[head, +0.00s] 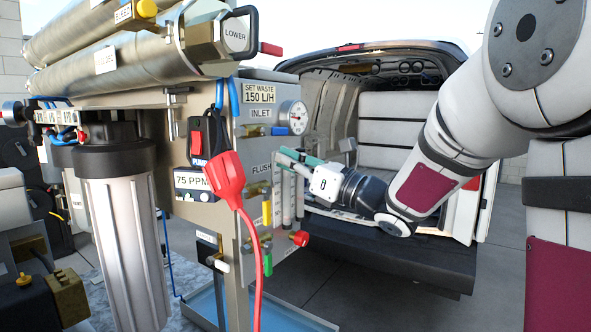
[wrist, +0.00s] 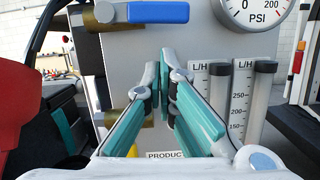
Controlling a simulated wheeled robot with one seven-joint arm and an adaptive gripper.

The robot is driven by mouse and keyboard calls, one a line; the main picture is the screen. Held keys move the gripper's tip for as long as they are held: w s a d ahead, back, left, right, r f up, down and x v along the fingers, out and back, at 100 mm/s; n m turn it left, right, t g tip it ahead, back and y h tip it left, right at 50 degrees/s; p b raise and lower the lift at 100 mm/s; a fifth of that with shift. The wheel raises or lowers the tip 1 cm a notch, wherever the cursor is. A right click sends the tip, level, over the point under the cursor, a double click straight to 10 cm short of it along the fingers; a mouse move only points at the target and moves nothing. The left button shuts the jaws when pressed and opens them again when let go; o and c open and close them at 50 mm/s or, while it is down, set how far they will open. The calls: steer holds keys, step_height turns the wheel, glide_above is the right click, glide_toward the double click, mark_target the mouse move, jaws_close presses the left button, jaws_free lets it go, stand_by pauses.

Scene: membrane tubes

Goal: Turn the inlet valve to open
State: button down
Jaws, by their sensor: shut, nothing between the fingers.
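The inlet valve has a brass body (head: 250,130) and a blue handle (head: 279,130), under the INLET label (head: 266,113) on the skid's panel. In the wrist view the blue handle (wrist: 158,12) lies level across the top, with brass (wrist: 104,13) at its left. My gripper (head: 286,157) is shut and empty, with teal fingers pointing at the panel. In the wrist view its fingertips (wrist: 163,58) show just below the handle, with a visible gap. I cannot tell how far they are from the panel.
The pressure gauge (head: 294,117) is right of the handle. Flow tubes (head: 288,195) stand under my fingers. A red plug (head: 225,175) and its cable hang at the left. A yellow-handled valve (head: 267,212) is lower down. A van (head: 390,120) stands open behind.

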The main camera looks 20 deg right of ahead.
mark_target(276, 132)
steer(key=shift+w+r, duration=0.1)
steer(key=shift+r, duration=0.6)
steer(key=shift+w+d+r+n+b, duration=0.15)
steer(key=shift+d+r+n+b, duration=0.05)
steer(key=shift+r+n+b, duration=0.55)
steer(key=shift+f+y, duration=0.1)
steer(key=shift+y, duration=0.2)
